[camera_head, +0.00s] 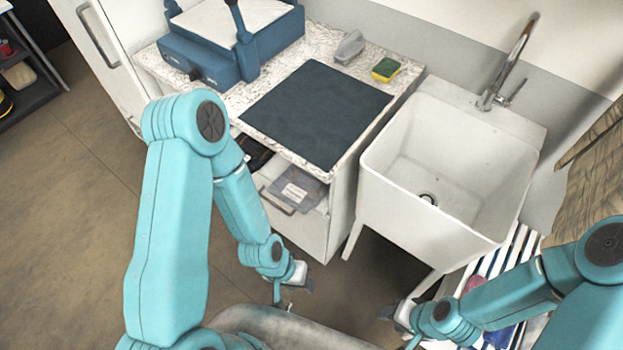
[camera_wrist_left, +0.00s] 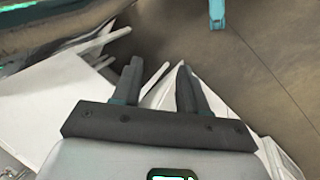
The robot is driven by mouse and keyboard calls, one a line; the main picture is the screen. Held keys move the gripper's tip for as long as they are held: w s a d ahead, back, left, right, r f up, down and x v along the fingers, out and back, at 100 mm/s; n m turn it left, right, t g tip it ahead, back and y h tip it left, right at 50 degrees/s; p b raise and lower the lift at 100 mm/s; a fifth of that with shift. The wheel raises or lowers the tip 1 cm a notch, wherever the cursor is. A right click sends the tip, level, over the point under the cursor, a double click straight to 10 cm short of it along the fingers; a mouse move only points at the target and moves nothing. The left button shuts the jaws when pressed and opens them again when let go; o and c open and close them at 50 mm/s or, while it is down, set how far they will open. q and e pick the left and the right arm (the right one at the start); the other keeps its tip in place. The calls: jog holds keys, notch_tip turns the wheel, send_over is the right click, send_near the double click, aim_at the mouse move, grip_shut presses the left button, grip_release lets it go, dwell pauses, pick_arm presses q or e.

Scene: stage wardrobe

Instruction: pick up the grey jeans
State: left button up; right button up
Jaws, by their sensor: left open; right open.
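A folded grey item with a white label (camera_head: 297,191) lies in the open drawer under the counter in the head view. It looks like folded cloth, but I cannot tell for sure that it is the grey jeans. My left gripper (camera_head: 291,289) is open and empty, below and in front of the drawer, apart from the item. Its two dark fingers stand apart in the left wrist view (camera_wrist_left: 157,82), with nothing between them. My right gripper (camera_head: 399,328) is open near the slatted rack below the sink, to the right of my left gripper.
The open drawer (camera_head: 282,209) juts out under the counter (camera_head: 323,40). On the counter are a dark mat (camera_head: 317,112), a blue press-like machine (camera_head: 205,62) and a yellow-green sponge (camera_head: 385,69).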

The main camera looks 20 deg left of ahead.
pick_arm(q)
jog(key=o, duration=1.1)
jog(key=w+r+n+t+h+b, duration=0.2)
jog(key=w+n+t+b, duration=0.6)
jog(key=w, duration=0.5)
jog(key=n+t+y+b, duration=0.2)
jog(key=n+t+b, duration=0.5)
jog(key=b, duration=3.2)
send_near(290, 201)
jog(key=shift+w+d+f+m+t+p, duration=0.15)
jog(key=shift+w+d+f+m+t, duration=0.3)
jog(key=shift+w, duration=1.25)
jog(key=shift+w+d+f+t+p, duration=0.25)
jog(key=shift+w+f, duration=0.45)
jog(key=shift+w, duration=1)
jog(key=shift+w+d+f+m+t+p, duration=0.1)
jog(key=shift+w+d+f+m+t, duration=0.35)
jog(key=shift+w, duration=1.25)
pick_arm(e)
notch_tip(290, 201, down, 46)
jog(key=w+d, duration=0.1)
jog(key=shift+w+d+r+m+t, duration=0.15)
jog(key=shift+w+r+m+t, duration=0.1)
jog(key=shift+w+m+t, duration=0.05)
